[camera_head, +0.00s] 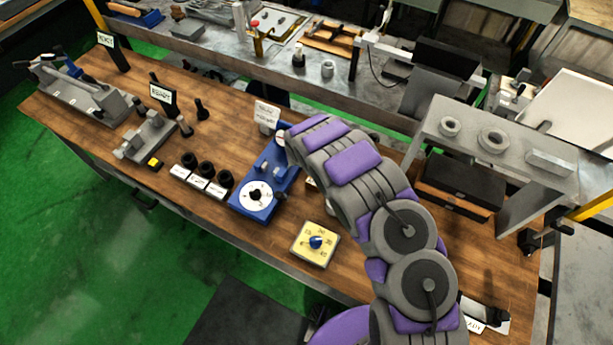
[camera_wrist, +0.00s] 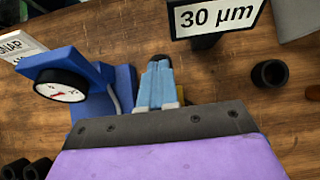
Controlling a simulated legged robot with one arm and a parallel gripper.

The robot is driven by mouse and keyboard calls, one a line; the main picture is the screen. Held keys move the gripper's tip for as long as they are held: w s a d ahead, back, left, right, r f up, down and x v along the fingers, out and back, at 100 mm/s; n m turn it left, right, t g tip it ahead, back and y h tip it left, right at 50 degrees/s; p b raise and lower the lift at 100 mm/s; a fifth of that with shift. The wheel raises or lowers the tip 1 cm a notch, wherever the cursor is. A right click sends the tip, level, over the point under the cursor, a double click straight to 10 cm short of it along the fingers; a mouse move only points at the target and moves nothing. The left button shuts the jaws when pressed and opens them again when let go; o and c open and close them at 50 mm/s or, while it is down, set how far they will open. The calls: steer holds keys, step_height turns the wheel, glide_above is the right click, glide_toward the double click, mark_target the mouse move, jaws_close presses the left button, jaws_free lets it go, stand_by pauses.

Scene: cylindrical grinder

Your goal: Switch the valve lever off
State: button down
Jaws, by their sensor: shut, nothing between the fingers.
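No valve lever can be made out for certain in either view. The blue fixture (camera_head: 275,163) stands mid-bench with a round white dial (camera_head: 247,203) and a black knob at its front; my arm hides part of its right side. In the wrist view a blue body (camera_wrist: 122,82) with a round pressure gauge (camera_wrist: 58,87) and a grey hose is left of my gripper (camera_wrist: 159,65). Its light-blue fingers are together and empty. A small yellow part (camera_wrist: 182,91) shows just right of the fingers, partly hidden. I cannot tell whether they touch it. In the head view my arm hides the gripper.
A "30 µm" sign (camera_wrist: 216,16) stands beyond the fingers, and a black cup (camera_wrist: 270,73) is right. A yellow dial box (camera_head: 315,243) sits near the bench's front edge. Black cups (camera_head: 206,168) stand left of the blue fixture. A grey stand (camera_head: 500,140) is right of my arm.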

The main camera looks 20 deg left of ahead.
steer(key=shift+w+d+r, duration=0.1)
steer(key=shift+w, duration=0.05)
stand_by(0.4)
steer(key=shift+s+r, duration=0.1)
steer(key=shift+s, duration=0.1)
steer(key=w+r+v, duration=0.1)
steer(key=v, duration=1.1)
steer(key=shift+r, duration=0.15)
